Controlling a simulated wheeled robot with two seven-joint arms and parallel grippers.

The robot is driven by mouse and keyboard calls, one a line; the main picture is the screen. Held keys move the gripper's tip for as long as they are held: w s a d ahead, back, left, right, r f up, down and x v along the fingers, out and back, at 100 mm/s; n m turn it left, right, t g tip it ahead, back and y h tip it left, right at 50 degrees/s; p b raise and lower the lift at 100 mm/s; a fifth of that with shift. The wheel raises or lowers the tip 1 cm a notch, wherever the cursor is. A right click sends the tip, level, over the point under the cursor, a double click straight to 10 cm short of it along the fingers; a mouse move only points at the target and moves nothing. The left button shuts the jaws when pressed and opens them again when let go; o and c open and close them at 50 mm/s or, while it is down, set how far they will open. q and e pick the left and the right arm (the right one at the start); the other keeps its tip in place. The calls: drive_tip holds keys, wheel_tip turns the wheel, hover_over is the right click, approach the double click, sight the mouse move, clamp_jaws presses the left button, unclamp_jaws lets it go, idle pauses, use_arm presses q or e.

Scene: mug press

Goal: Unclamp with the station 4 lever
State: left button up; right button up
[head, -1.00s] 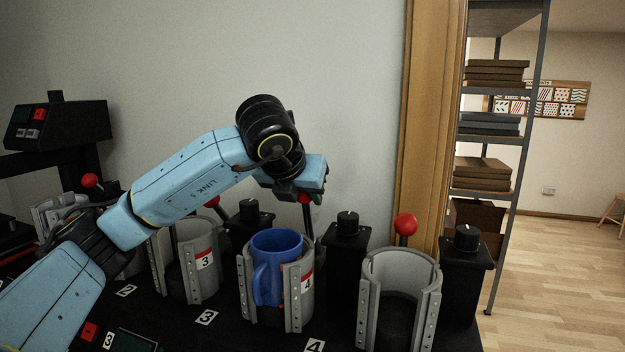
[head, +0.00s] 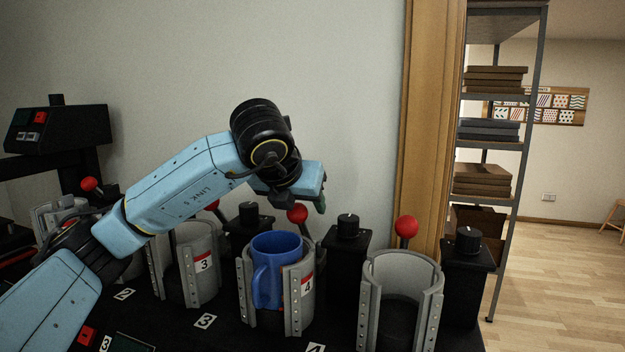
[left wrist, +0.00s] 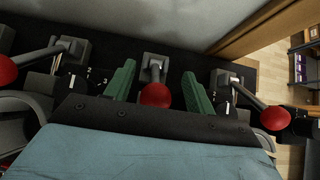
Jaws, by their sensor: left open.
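The station 4 lever's red ball (head: 297,213) shows behind the grey station 4 clamp (head: 306,300), which bears a red and white 4 label. A blue mug (head: 266,285) stands in that clamp. My left gripper (head: 311,202) is open just above and beside the ball. In the left wrist view, the red ball (left wrist: 155,95) and its stem appear between the two green fingers of my left gripper (left wrist: 158,72), with a gap on each side. The lower stem is hidden in the head view. My right gripper is not in view.
Red-ball levers stand on both sides, one by the station 3 clamp (head: 185,270) and one (head: 406,226) behind the empty grey clamp (head: 400,290) at the right. Black knob posts (head: 345,260) stand between the clamps. The wall is close behind.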

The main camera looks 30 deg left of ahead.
use_arm(q)
drive_tip(key=r+p, duration=0.1)
drive_tip(key=r, duration=0.2)
drive_tip(key=s+r+p, duration=0.1)
drive_tip(key=r+p, duration=0.1)
drive_tip(key=r, duration=0.1)
drive_tip(key=shift+s+d+r, duration=0.15)
drive_tip(key=shift+d, duration=0.05)
drive_tip(key=a+p+v, duration=0.1)
drive_tip(key=p+v, duration=0.1)
drive_tip(key=v, duration=0.4)
drive_tip(key=shift+d, duration=0.45)
idle(0.4)
